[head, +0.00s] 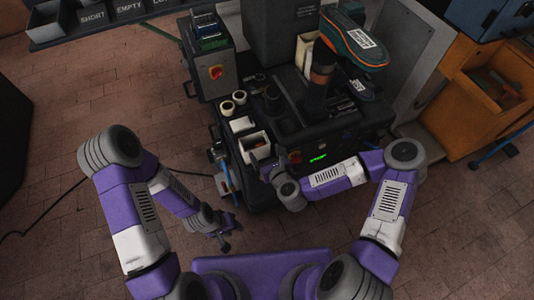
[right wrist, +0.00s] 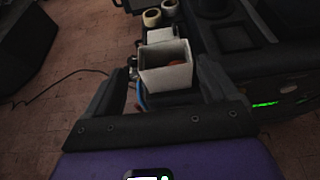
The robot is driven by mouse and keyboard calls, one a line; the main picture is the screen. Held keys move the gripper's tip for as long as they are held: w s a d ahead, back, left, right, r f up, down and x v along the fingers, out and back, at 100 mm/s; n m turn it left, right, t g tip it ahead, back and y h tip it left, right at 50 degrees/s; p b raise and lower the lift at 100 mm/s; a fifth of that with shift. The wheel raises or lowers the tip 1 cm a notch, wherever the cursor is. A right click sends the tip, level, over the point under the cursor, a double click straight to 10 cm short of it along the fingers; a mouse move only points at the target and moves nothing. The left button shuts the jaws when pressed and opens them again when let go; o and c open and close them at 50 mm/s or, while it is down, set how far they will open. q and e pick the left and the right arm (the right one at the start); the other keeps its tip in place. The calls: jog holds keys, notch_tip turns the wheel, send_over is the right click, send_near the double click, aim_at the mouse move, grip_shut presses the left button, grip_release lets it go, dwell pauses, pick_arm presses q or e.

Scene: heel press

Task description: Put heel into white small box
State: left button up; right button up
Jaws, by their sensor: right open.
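The white small box (head: 254,147) stands on the near left part of the dark press bench. A brown-orange piece (right wrist: 180,67) shows inside it in the right wrist view; it may be a heel, but most of it is hidden by the box walls. The box (right wrist: 165,80) appears between my right fingers in that view.
Two pale rolls (head: 233,102) and a second white container (head: 241,124) sit behind the box. A teal and orange shoe-shaped part (head: 353,45) tops the press column. An orange cabinet (head: 495,95) stands right. The brick floor at left is mostly clear.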

jog(key=s+a+f+n+g+y, duration=0.2)
jog(key=s+f+n+g, duration=0.55)
jog(key=n, duration=0.65)
jog(key=s+d+f+n+g+h, duration=0.1)
jog(key=s+d+f+n+g, duration=0.1)
jog(key=s+n, duration=0.4)
jog(key=s+d+f+n+g+h, duration=0.1)
jog(key=s+d+f+n+g, duration=0.2)
jog(key=n, duration=0.6)
jog(key=s+d+f, duration=0.2)
jog(key=s+d, duration=0.1)
jog(key=shift+s+n, duration=0.35)
jog(key=shift+n, duration=0.05)
